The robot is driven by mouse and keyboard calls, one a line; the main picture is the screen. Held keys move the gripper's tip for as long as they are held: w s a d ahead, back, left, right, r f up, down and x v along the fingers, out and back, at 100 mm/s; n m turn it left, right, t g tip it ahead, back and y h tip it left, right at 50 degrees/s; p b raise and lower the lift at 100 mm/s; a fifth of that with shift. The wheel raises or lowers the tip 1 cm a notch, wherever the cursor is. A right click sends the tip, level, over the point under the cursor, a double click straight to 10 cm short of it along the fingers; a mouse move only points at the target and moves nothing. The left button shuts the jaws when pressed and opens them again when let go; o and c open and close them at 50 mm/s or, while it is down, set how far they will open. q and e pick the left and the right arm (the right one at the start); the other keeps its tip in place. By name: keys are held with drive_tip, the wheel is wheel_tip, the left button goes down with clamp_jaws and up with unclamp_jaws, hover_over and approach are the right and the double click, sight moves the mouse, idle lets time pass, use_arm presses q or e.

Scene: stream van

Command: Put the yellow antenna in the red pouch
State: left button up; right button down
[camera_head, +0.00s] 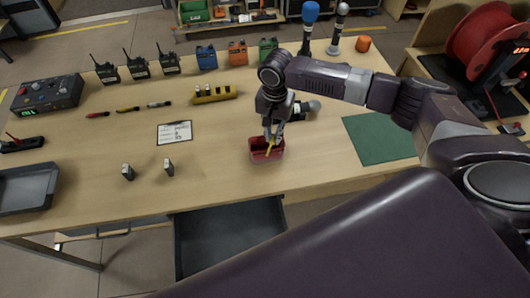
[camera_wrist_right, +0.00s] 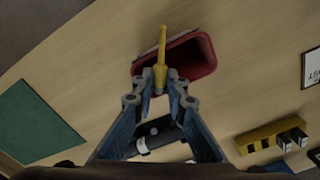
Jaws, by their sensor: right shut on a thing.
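The yellow antenna (camera_wrist_right: 161,55) is held between the fingertips of my right gripper (camera_wrist_right: 159,88), which is shut on it. In the head view my right gripper (camera_head: 271,133) points down over the red pouch (camera_head: 262,156), with the antenna (camera_head: 269,147) at the pouch opening. In the wrist view the antenna passes across the open red pouch (camera_wrist_right: 201,54), close to one end of it. I cannot tell whether the antenna's tip is inside the pouch or just above it. My left gripper is not in view.
Several radios (camera_head: 139,66) stand along the back left of the table. A yellow holder (camera_head: 213,95) and a dark microphone (camera_head: 304,107) lie behind the pouch. A green mat (camera_head: 379,139) lies to the right. An open drawer (camera_head: 230,238) hangs below the front edge.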

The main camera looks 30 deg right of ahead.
drive_tip(key=c, duration=1.8)
unclamp_jaws()
drive_tip(key=shift+c, duration=0.2)
drive_tip(key=shift+r, duration=0.1)
wheel_tip(320, 180, up, 12)
